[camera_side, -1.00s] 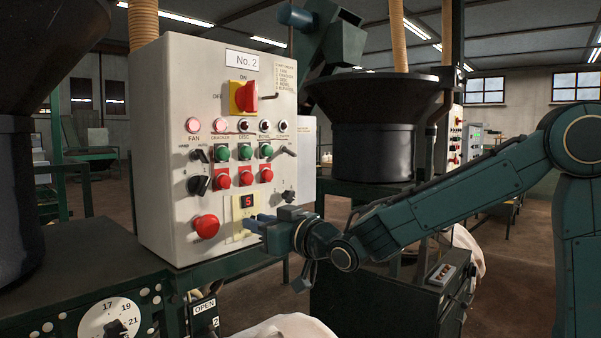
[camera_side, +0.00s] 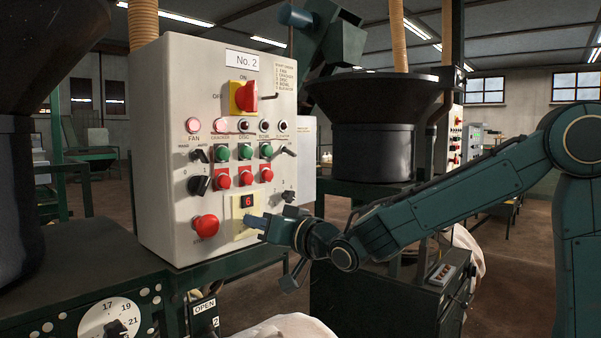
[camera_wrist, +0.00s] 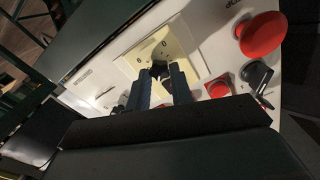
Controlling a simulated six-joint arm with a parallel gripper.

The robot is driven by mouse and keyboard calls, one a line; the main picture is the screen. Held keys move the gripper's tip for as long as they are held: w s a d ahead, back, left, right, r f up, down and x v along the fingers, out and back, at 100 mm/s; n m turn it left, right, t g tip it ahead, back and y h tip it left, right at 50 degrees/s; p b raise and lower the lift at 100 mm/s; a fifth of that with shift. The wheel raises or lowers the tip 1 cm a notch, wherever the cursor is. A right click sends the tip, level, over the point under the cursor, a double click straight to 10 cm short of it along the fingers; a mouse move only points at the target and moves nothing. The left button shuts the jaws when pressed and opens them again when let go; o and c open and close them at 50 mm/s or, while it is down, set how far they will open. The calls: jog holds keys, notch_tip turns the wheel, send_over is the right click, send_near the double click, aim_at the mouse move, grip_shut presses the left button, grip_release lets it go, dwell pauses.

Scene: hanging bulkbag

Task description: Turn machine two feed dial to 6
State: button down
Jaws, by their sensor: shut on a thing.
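The No. 2 control panel (camera_side: 160,130) is a pale grey box facing the camera. My gripper (camera_side: 248,222) is at the plate, just below the display. In the wrist view my gripper (camera_wrist: 166,75) has its two blue fingers closed on a dark dial knob (camera_wrist: 159,67) on the cream plate (camera_wrist: 147,47). The fingers hide most of the knob, and its pointer cannot be made out.
A red mushroom button (camera_side: 206,226) sits left of the plate. Red and green buttons and black switches are above it. A red rotary switch (camera_side: 247,97) is near the top. A black hopper (camera_side: 372,150) stands behind, right of the panel.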

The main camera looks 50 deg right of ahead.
jog(key=shift+m, duration=0.5)
jog(key=shift+f, duration=0.1)
jog(key=c, duration=1.2)
grip_release()
jog(key=shift+c, duration=0.2)
jog(key=s, duration=1.3)
jog(key=shift+s, duration=0.4)
